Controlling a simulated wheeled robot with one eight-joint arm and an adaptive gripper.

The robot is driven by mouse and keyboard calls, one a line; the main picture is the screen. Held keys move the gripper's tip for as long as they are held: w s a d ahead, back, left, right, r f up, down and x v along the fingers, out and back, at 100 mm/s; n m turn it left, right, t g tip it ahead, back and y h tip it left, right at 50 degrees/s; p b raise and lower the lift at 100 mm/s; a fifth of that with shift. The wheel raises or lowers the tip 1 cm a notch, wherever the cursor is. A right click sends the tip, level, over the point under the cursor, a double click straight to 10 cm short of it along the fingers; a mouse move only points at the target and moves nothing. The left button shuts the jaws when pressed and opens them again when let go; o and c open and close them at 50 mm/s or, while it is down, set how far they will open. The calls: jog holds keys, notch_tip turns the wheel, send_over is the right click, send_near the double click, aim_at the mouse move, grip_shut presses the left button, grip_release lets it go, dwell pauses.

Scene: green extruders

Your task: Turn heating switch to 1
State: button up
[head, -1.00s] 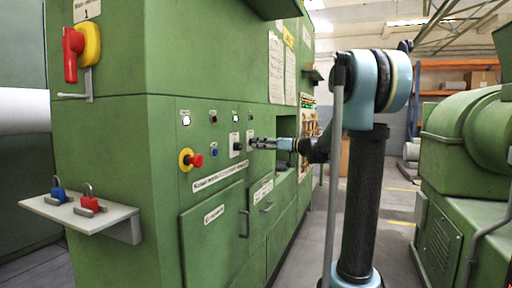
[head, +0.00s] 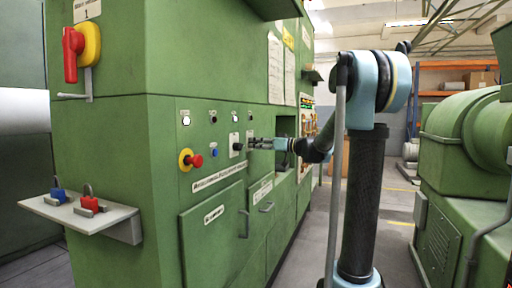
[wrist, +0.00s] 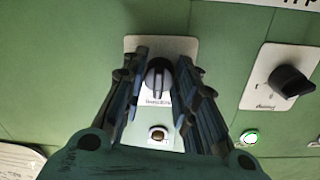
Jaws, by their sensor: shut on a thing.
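My gripper (head: 251,142) is at the green cabinet's control panel, its fingers reaching left to the panel face. In the wrist view its fingers (wrist: 160,68) are shut on the heating switch (wrist: 158,80), a dark rotary knob with a pale pointer line on a white plate. The knob sits between the fingertips, its pointer line running roughly up and down in the picture. The label below it is upside down and partly covered, so I cannot read the set position. In the head view the fingers hide this knob.
A second black rotary switch (wrist: 291,82) on a white plate is beside the right finger; it also shows in the head view (head: 236,146). A red emergency button (head: 194,161) sits further left. The aisle floor (head: 315,235) is clear.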

jog(key=shift+w+d+m, duration=0.1)
jog(key=shift+d+m, duration=0.1)
jog(key=shift+m, duration=0.2)
jog(key=m, duration=0.5)
jog(key=shift+d+m, duration=0.15)
jog(key=shift+m, duration=0.15)
jog(key=m, duration=0.5)
jog(key=shift+r, duration=0.1)
jog(key=shift+m, duration=0.3)
jog(key=shift+c, duration=0.2)
jog(key=o, duration=1.1)
jog(key=shift+w+g, duration=0.15)
jog(key=shift+g, duration=0.15)
jog(key=shift+s, duration=0.2)
